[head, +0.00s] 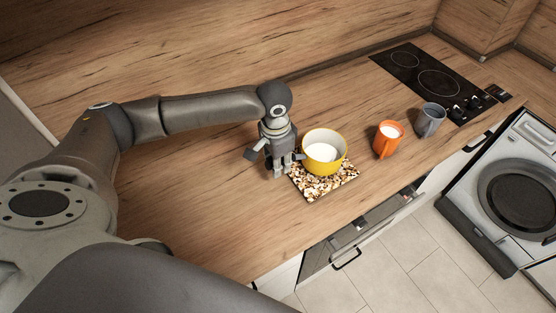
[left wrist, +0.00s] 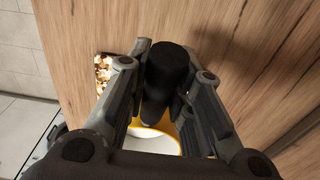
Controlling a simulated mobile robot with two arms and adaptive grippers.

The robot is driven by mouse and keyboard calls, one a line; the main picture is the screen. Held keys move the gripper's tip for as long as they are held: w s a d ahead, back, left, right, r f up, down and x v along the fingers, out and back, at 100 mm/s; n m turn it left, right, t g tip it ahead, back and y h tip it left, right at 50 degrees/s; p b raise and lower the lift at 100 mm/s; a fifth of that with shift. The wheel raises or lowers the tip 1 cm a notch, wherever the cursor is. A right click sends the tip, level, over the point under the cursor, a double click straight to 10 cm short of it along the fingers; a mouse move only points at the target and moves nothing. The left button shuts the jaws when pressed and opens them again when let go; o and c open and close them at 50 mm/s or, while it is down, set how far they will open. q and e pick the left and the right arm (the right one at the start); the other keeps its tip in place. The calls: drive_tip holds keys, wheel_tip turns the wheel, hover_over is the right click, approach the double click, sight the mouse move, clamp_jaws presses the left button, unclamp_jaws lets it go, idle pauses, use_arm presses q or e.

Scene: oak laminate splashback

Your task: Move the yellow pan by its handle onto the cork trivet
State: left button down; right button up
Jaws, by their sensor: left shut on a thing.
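The yellow pan (head: 322,164) with a white inside stands upright over the cork trivet (head: 320,188), a square with a brown and white mottled pattern. The pan covers the back part of the trivet; whether it rests fully on it I cannot tell. My left gripper (head: 279,170) is at the left of the pan. In the left wrist view, the left gripper (left wrist: 165,95) is shut on the pan's dark handle (left wrist: 166,75). The pan's yellow rim (left wrist: 150,131) and a corner of the trivet (left wrist: 103,68) also show there. My right gripper is not in view.
An orange mug (head: 387,140) with white contents and a grey mug (head: 430,121) stand right of the pan. A black hob (head: 425,78) lies at the far right. The wooden splashback rises behind. The worktop's front edge is close to the trivet. The counter left of the gripper is clear.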

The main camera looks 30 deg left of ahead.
use_arm(q)
drive_tip(key=shift+r, duration=0.1)
drive_tip(key=shift+f, duration=0.55)
idle(0.7)
drive_tip(key=c, duration=1.2)
unclamp_jaws()
drive_tip(key=shift+s+f, duration=0.1)
